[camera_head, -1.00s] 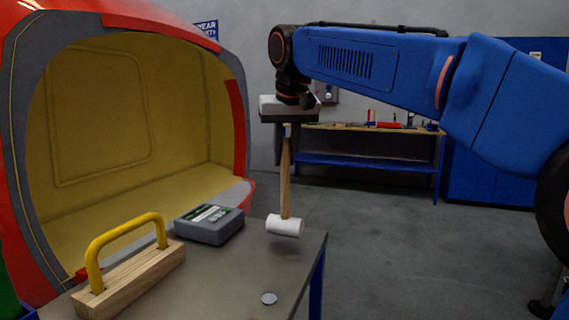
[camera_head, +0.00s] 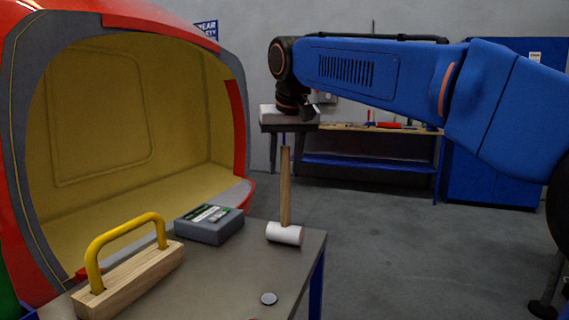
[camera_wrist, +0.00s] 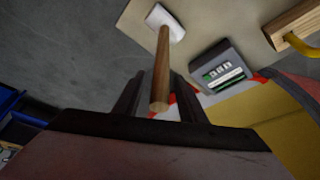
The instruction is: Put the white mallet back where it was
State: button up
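The white mallet (camera_head: 285,234) stands upright on the grey table (camera_head: 225,275), head down on the top near its right edge, with its wooden handle pointing up. My gripper (camera_head: 286,146) is above it, with its fingers spread apart on either side of the handle's upper end. In the wrist view, the mallet's white head (camera_wrist: 166,22) is at the top, and its handle runs down between my two dark fingers (camera_wrist: 157,88). A gap shows between the handle and each finger.
A grey box (camera_head: 209,226) with a green label and a wooden block with a yellow handle (camera_head: 130,279) are on the table to the left. The red nosecone (camera_head: 170,15) stands behind. A workbench (camera_head: 370,160) is further back.

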jog(key=v, duration=1.2)
jog(key=s+d+f+m, duration=0.1)
jog(key=s+d+f, duration=0.7)
jog(key=d+f, duration=0.45)
jog(key=s+d+f+m, duration=0.1)
jog(key=s+d+f, duration=0.8)
jog(key=d+f, duration=0.4)
jog(key=s+d+f, duration=0.1)
jog(key=s+f, duration=0.4)
jog(key=f, duration=0.3)
jog(key=s+d+f+h, duration=0.1)
jog(key=s+d+f, duration=0.1)
jog(key=s+f, duration=0.3)
notch_tip(320, 180, down, 4)
jog(key=shift+d+f+m+t, duration=0.25)
jog(key=shift+m+t, duration=0.05)
jog(key=shift+m, duration=0.1)
